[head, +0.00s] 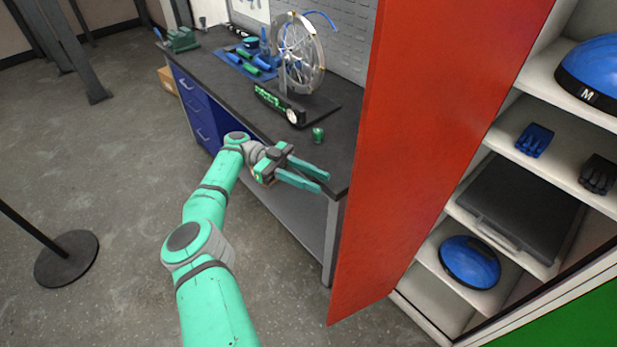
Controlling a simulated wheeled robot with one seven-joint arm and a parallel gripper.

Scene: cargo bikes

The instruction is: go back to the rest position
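My gripper (326,182) is at the end of my green arm, in the middle of the head view. Its two green fingers point right and are apart, with nothing seen between them. It appears in front of the workbench's front edge, near the bench's right end. The bench (224,69) has a dark top and blue drawers.
A red cabinet door (430,120) stands open right of my gripper. Shelves behind it hold blue helmets (469,262), gloves (535,140) and a black case (520,210). A wheel stand (300,55) and small green item (318,134) are on the bench. Floor at left is mostly clear.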

